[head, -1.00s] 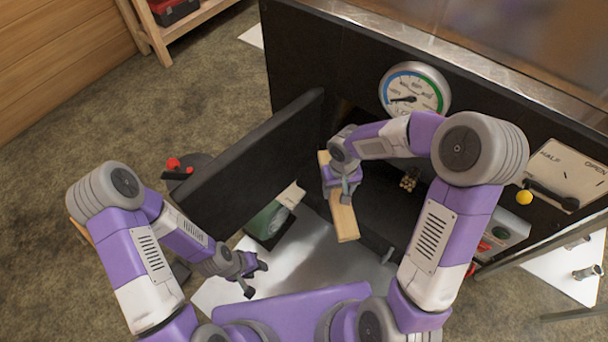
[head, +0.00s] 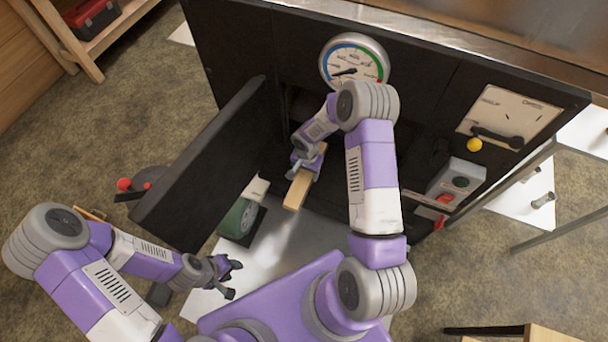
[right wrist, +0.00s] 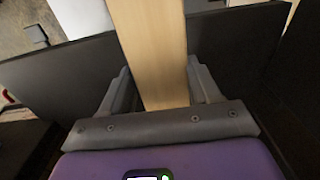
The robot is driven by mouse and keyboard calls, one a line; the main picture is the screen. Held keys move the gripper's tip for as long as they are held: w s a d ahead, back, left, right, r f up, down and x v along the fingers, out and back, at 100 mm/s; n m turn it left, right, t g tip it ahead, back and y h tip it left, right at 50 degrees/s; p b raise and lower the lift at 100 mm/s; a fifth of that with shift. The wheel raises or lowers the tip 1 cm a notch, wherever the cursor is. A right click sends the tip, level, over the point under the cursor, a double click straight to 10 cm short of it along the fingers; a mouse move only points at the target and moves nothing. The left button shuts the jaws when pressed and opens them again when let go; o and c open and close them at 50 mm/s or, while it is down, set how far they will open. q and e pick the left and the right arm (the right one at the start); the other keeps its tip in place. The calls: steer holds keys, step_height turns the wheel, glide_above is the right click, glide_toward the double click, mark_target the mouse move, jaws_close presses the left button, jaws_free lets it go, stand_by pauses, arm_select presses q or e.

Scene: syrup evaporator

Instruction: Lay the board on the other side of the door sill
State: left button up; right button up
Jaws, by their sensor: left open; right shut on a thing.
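The board (head: 298,190) is a pale wooden plank in my right gripper (head: 305,165), at the dark opening behind the open black door (head: 205,165). Its near end points towards me over the light metal sheet on the floor. In the right wrist view the board (right wrist: 150,45) runs between the two fingers of my right gripper (right wrist: 160,90), which is shut on it. My left gripper (head: 228,276) is open and empty, low over the sheet at the left. I cannot make out the door sill clearly.
A round gauge (head: 354,62) and a lever panel (head: 508,115) are on the black front. A grey switch box (head: 457,182) stands right of the opening.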

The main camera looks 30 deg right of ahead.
steer(key=w+d+f+b, duration=0.1)
steer(key=w+d, duration=0.1)
steer(key=w+d+f+b, duration=0.1)
steer(key=w+d+f, duration=0.1)
steer(key=shift+d+f+b, duration=0.3)
steer(key=shift+d, duration=0.05)
steer(key=shift+w+d+f+b, duration=0.3)
steer(key=shift+w+d+b, duration=0.15)
steer(key=shift+b, duration=0.05)
steer(key=o, duration=1.3)
step_height(320, 180, up, 8)
steer(key=shift+f+p, duration=0.2)
steer(key=shift+p, duration=0.95)
